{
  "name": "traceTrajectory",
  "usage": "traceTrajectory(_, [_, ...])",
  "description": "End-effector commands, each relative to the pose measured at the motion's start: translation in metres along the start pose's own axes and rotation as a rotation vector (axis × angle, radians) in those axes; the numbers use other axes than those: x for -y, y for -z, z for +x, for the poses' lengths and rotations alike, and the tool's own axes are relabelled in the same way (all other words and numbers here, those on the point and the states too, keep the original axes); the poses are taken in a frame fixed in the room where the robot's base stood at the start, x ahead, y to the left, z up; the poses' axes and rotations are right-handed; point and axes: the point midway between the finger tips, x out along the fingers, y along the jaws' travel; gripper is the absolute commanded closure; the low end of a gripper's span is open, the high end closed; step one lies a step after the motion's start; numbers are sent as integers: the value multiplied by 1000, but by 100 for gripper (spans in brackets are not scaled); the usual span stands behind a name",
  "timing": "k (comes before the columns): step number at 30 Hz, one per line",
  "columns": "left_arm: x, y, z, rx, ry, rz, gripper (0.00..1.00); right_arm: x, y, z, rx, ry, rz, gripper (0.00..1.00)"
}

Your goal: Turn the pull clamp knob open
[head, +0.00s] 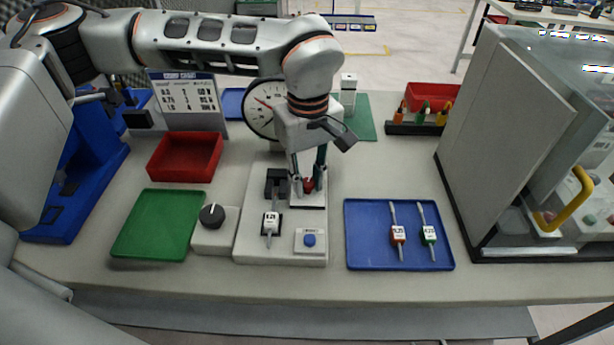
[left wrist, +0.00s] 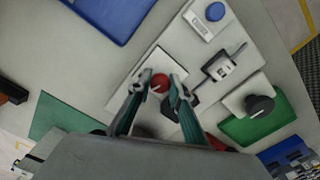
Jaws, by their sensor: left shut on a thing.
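The red knob (head: 308,185) sits on a white plate on the grey fixture base (head: 250,245). In the left wrist view the knob (left wrist: 160,80) carries a light pointer mark. My left gripper (head: 309,190) points down from above, with one fingertip on each side of the red knob, and is shut on it. The fingers hide part of the knob in the head view. The lettering on the fixture is too small to read. My right gripper is in neither view.
A round gauge (head: 262,105) stands behind. A green tray (head: 150,235) lies left, a blue tray (head: 365,250) with two tools right. A grey cabinet (head: 500,130) stands far right.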

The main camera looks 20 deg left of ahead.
Motion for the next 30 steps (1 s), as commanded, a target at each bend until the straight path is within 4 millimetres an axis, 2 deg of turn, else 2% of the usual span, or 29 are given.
traceTrajectory(8, [0,0,-2,-1,-1,-263,100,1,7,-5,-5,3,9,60])
traceTrajectory(21, [0,0,0,-1,0,-678,100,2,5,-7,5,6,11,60])
traceTrajectory(30, [0,0,0,0,0,-912,100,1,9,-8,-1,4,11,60])
